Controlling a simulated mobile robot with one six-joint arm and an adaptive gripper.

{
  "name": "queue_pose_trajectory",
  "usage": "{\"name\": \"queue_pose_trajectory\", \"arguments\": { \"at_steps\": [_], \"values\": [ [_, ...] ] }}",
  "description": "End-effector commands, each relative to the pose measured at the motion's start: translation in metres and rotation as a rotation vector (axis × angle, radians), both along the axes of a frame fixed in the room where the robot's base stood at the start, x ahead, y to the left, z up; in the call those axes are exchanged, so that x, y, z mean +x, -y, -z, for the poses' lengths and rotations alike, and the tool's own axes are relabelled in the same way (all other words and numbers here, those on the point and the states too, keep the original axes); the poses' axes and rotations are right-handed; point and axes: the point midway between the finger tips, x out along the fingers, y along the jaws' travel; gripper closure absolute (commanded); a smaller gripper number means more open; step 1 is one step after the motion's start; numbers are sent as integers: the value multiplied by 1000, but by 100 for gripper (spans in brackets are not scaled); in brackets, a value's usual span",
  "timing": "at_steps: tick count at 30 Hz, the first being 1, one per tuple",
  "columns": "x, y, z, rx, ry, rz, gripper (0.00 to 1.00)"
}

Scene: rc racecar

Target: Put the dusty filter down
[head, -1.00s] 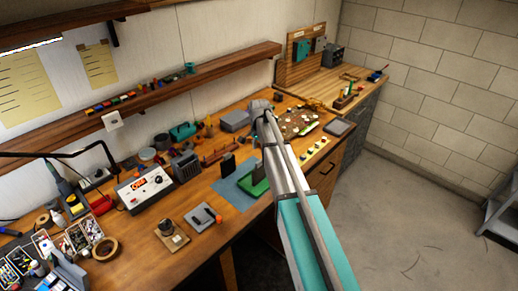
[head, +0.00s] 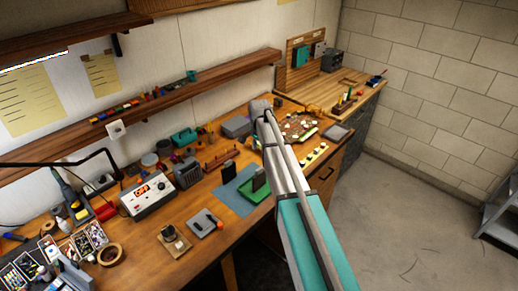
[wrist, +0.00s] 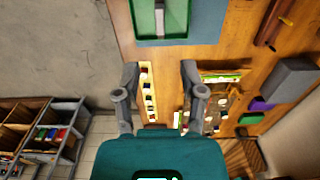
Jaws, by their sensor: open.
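A green tray (head: 252,195) sits on the bench, partly behind my arm. A thin dark panel (head: 260,179) stands upright in it, perhaps the dusty filter; I cannot make out dust. In the wrist view the tray (wrist: 178,37) is at the top, with the panel's pale narrow edge (wrist: 160,18) inside. My gripper (wrist: 160,72) is open, with nothing between its fingers, and apart from the tray. My arm hides the gripper's fingers in the head view. A second dark upright panel (head: 229,170) stands left of the tray.
A blue mat (head: 228,190) lies beside and under the tray. A row of small yellowish pieces (head: 314,156) lies to its right. A power supply (head: 148,195), a grey plate (head: 205,224) and several tools crowd the left bench.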

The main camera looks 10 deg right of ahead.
Motion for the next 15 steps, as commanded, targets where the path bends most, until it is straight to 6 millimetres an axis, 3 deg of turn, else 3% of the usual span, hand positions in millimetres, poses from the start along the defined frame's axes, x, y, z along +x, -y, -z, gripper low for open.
{"name": "queue_pose_trajectory", "arguments": {
  "at_steps": [11,15],
  "values": [
    [-2,0,0,0,0,-3,48],
    [-15,0,0,0,0,-35,48]
  ]
}}
